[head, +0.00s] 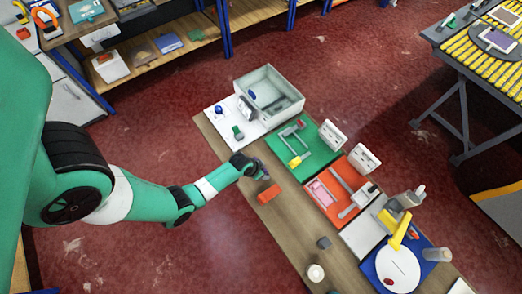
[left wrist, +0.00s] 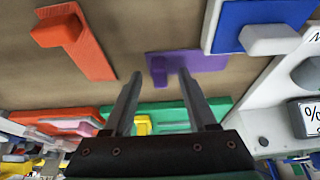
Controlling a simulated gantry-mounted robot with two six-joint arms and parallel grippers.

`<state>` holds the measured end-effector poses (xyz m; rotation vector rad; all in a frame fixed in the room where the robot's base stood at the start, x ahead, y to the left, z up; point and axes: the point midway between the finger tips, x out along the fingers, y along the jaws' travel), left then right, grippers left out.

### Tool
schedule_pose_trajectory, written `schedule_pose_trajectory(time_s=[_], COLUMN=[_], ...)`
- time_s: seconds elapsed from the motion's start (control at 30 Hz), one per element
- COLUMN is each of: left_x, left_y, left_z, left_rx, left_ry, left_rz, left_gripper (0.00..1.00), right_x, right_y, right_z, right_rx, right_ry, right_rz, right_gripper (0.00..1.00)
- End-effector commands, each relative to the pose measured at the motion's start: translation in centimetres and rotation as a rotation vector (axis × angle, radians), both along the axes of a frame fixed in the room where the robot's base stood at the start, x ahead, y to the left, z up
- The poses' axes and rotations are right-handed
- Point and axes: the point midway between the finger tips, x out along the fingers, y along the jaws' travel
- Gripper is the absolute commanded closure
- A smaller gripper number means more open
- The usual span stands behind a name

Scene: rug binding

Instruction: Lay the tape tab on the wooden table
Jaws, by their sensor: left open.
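A purple tab (left wrist: 205,61) with a raised block lies flat on the wooden table (head: 222,139) in the left wrist view. An orange tab (head: 268,193) with a raised block lies on the same table; it also shows in the left wrist view (left wrist: 85,45). A blue tab (left wrist: 235,14) with a pale block lies on a white panel. Which one is the tape tab I cannot tell. My left gripper (head: 264,172) is open; in the left wrist view its fingertips (left wrist: 160,74) stand apart around the purple tab's block. My right gripper is not in view.
A green mat (head: 316,160) with tools, an orange-red tray (head: 325,207) and a blue mat (head: 373,273) line the table's right side. A grey open box (head: 290,95) stands at the far end. A dark grey block (head: 323,242) and a white round item (head: 316,272) sit nearer. Bare wood lies between.

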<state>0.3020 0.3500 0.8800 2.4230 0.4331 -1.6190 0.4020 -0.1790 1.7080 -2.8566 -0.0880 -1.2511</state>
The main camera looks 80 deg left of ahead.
Motion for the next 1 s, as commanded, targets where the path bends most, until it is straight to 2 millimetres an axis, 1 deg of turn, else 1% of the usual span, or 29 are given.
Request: schedule_pose_trajectory(time_s=[0.03,0.17,0.2,0.27,0.3,0.37,0.77,0.87,1.0], left_x=[0.0,0.0,0.0,0.0,0.0,0.0,0.0,0.0,0.0], left_y=[0.0,0.0,0.0,0.0,0.0,0.0,0.0,0.0,0.0], left_z=[0.1,0.1,0.1,0.1,0.1,0.1,0.2,0.7,2.5], left_rx=[0.000,0.000,0.000,0.000,0.000,0.000,0.000,0.000,0.000], left_ry=[0.000,0.000,0.000,0.000,0.000,0.000,0.000,0.000,-0.001], left_rz=[0.000,0.000,0.000,0.000,0.000,0.000,0.000,0.000,0.000], left_gripper=[0.43,0.66,0.73,0.84,0.91,1.00,1.00,1.00,1.00], right_x=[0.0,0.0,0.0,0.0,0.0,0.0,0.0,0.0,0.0], right_y=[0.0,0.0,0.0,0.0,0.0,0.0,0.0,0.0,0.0], right_z=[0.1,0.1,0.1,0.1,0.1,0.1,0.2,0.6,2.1], right_rx=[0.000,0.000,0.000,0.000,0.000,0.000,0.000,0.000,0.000], right_ry=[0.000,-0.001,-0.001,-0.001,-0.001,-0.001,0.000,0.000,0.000], right_rz=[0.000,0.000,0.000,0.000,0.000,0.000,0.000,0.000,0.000], right_gripper=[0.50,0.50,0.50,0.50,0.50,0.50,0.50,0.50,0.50])
